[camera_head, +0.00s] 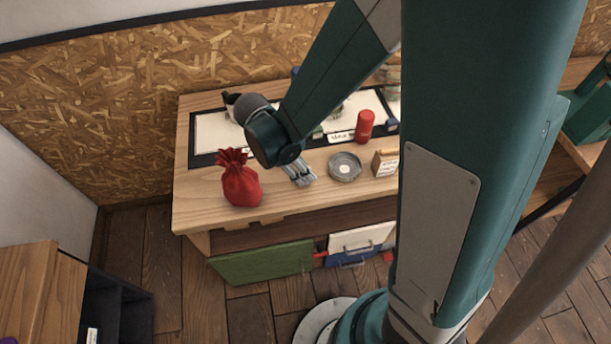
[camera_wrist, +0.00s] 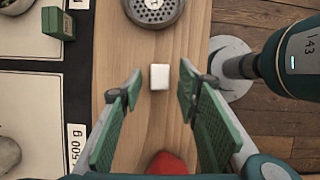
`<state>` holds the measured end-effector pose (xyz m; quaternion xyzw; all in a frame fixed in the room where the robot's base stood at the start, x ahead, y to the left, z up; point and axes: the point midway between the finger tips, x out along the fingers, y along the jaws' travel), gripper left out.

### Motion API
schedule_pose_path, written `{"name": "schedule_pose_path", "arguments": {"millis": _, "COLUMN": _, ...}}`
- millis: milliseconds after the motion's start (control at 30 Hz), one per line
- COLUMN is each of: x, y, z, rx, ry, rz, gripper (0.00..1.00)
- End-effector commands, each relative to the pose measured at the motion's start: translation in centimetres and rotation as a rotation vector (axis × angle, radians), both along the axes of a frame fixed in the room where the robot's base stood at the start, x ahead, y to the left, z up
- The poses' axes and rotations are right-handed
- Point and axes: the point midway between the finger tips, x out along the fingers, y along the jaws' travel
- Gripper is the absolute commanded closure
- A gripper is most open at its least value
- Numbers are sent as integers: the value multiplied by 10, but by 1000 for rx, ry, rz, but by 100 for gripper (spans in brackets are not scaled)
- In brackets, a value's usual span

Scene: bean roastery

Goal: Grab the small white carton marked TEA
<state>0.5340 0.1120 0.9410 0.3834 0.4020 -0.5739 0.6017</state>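A small white carton (camera_wrist: 159,77) stands on the wooden tabletop in the wrist view; no marking on it is readable from above. My gripper (camera_wrist: 158,88) is open, with one green-padded finger on each side of the carton and clear space between the fingers and it. The carton is just ahead of or level with the fingertips; I cannot tell the height gap. In the head view my gripper (camera_head: 301,174) points down over the table between the red bag and the round tin, and I cannot make out the carton there.
A red tied bag (camera_head: 242,187) stands left of my gripper; its top shows in the wrist view (camera_wrist: 167,163). A round grey tin (camera_head: 345,167) and a brown labelled box (camera_head: 384,163) are to the right. A red canister (camera_head: 365,125) stands behind. A green drawer front (camera_head: 262,262) is below.

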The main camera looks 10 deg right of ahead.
Motion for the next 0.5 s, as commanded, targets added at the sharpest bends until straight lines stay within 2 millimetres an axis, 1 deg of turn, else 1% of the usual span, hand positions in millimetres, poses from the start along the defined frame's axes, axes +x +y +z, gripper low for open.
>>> {"name": "schedule_pose_path", "arguments": {"millis": 100, "x": 0, "y": -5, "z": -12, "rx": 0, "ry": 0, "rz": 0, "gripper": 67}}
{"name": "schedule_pose_path", "arguments": {"millis": 233, "x": 1, "y": -9, "z": -22, "rx": 0, "ry": 0, "rz": 0, "gripper": 67}}
{"name": "schedule_pose_path", "arguments": {"millis": 500, "x": 1, "y": -12, "z": -28, "rx": 0, "ry": 0, "rz": 0, "gripper": 67}}
